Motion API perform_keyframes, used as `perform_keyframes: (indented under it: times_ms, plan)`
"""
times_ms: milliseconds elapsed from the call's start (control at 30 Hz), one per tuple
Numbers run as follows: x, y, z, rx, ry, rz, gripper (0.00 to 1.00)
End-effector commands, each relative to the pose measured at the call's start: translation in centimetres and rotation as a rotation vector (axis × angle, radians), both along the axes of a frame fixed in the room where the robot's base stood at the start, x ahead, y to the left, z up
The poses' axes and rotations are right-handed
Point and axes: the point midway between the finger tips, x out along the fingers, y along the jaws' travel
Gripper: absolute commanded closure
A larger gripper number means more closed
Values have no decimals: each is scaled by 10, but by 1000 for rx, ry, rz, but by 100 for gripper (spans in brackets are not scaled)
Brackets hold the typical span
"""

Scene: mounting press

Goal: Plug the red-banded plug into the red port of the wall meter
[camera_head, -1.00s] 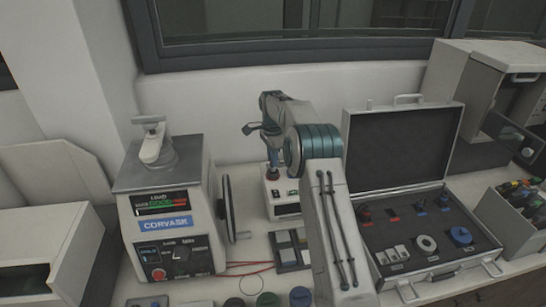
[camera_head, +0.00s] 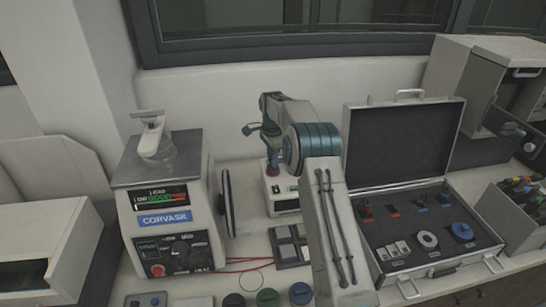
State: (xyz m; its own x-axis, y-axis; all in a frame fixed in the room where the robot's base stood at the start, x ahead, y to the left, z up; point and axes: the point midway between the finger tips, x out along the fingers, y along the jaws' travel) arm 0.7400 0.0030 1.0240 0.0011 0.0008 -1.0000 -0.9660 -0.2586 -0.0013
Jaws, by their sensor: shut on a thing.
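I cannot tell whether the plug touches the box or sits in a port. The ports are too small or hidden by the gripper to make out.
An open case (camera_head: 455,262) on the right holds red and blue small parts, white blocks, a white ring and a blue disc. A large CORVASK machine (camera_head: 165,205) stands at left. Red wires (camera_head: 245,265) and several round lids lie in front. My forearm covers the middle.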

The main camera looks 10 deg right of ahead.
Motion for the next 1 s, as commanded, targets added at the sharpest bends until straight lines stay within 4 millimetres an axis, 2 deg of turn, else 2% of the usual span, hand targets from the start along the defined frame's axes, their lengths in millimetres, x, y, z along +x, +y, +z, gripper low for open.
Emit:
perform_keyframes:
  times_ms: [833, 867, 900, 933, 1000]
  plan:
    - [0, 0, -8, 0, 1, 1, 98]
    - [0, 0, -8, 0, 1, 1, 78]
    - [0, 0, -7, 0, 1, 1, 67]
    - [0, 0, -7, 0, 1, 0, 59]
    - [0, 0, -7, 0, 1, 0, 56]
